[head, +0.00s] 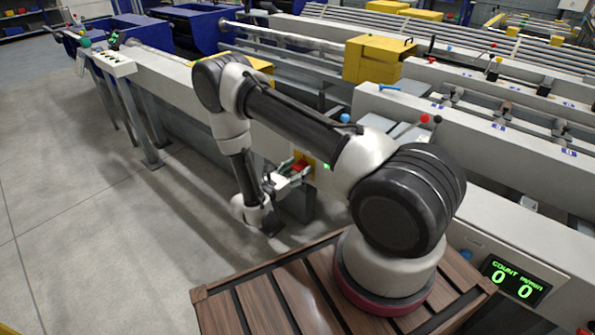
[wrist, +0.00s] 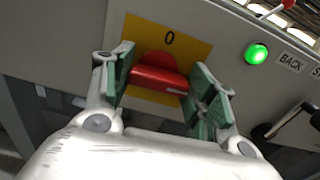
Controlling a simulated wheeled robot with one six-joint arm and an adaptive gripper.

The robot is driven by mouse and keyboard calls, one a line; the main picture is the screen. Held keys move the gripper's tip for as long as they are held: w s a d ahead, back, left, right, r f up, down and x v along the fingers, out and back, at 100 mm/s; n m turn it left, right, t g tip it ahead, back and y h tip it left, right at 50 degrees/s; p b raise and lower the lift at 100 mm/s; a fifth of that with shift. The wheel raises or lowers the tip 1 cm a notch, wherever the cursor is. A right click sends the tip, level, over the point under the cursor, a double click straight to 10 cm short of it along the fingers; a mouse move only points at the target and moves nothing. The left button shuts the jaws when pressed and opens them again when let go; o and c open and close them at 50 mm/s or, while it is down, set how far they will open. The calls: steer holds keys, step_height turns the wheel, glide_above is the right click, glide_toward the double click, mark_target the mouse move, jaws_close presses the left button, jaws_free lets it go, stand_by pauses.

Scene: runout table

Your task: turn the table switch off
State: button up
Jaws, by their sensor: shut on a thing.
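The table switch is a red rotary handle (wrist: 160,79) on a yellow plate (wrist: 190,48) marked 0, fixed to the grey side of the runout table. In the wrist view the handle bar lies crosswise, below the 0 mark. My gripper (wrist: 163,84) is shut on the handle, with one green-padded finger at each end of the bar. In the head view the red switch (head: 300,166) shows small beside my gripper (head: 287,177), partly covered by it.
A green lamp (wrist: 256,54) glows right of the switch, by a BACK label (wrist: 290,62). A dark lever (wrist: 283,122) sits lower right. A counter display (head: 515,280) reads 0 0. Clear floor (head: 75,220) lies to the left.

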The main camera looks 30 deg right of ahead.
steer(key=n, duration=0.4)
steer(key=shift+n, duration=0.3)
steer(key=n, duration=0.4)
steer(key=shift+w+a, duration=0.1)
steer(key=shift+w, duration=0.05)
steer(key=n, duration=0.4)
steer(key=shift+w+n, duration=0.1)
steer(key=shift+n, duration=0.3)
steer(key=shift+f+n, duration=0.1)
steer(key=shift+n, duration=1.8)
steer(key=o, duration=1)
steer(key=v, duration=1.2)
steer(key=shift+f, duration=0.1)
steer(key=shift+a, duration=0.1)
